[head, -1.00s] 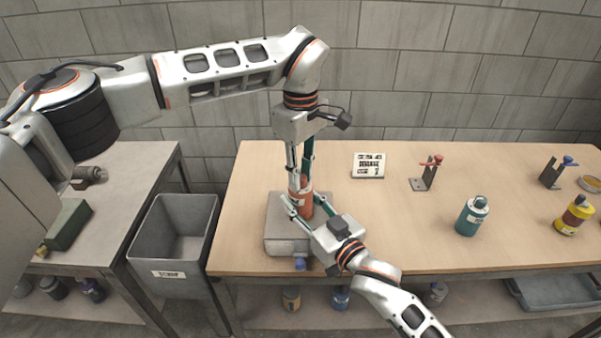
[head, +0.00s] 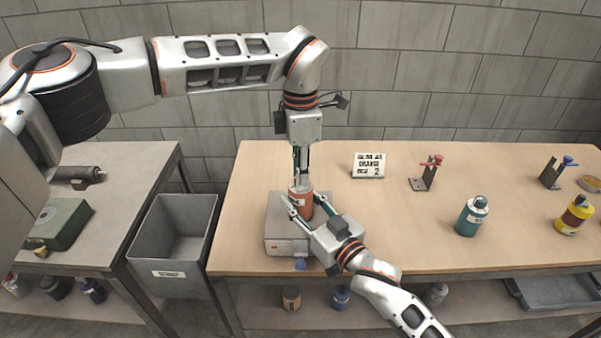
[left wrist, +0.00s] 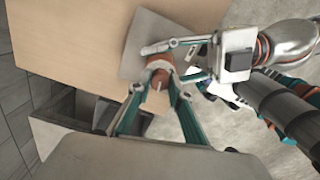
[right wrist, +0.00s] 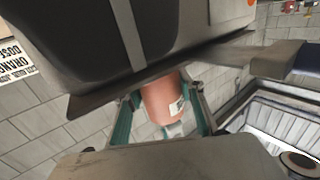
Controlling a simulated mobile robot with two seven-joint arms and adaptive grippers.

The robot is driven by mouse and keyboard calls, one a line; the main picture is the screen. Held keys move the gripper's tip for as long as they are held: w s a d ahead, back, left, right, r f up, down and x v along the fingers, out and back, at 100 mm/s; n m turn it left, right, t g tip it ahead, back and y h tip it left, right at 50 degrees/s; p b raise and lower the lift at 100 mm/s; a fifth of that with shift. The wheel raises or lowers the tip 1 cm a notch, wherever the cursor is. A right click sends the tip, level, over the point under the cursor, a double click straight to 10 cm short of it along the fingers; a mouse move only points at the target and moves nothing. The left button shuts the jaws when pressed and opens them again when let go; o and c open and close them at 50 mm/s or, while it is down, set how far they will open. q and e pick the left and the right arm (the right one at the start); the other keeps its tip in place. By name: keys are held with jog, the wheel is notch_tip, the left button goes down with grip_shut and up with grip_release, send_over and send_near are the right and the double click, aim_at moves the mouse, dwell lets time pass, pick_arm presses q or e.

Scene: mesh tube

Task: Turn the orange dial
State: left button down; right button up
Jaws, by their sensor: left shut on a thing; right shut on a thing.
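The orange bottle (head: 303,208) stands upright on the grey box (head: 284,243) at the left end of the bench. My left gripper (head: 300,183) points straight down and is shut at the bottle's top, where the dial is mostly hidden between the fingers. In the left wrist view the fingertips meet over the bottle's top (left wrist: 160,64). My right gripper (head: 306,203) comes from the front right and is shut on the bottle's body, one finger on each side. The right wrist view shows the body (right wrist: 163,100) with a white label between the fingers.
A red-topped stand (head: 427,174), a teal bottle (head: 471,217), a blue-topped stand (head: 553,172) and a yellow bottle (head: 573,216) are to the right. A grey bin (head: 172,240) stands left of the bench.

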pick_arm(q)
jog(key=n, duration=0.6)
jog(key=shift+n, duration=0.3)
jog(key=n, duration=0.6)
dwell(0.4)
jog(key=c, duration=1.8)
grip_release()
jog(key=shift+r, duration=0.1)
notch_tip(320, 180, up, 12)
jog(key=shift+f, duration=0.1)
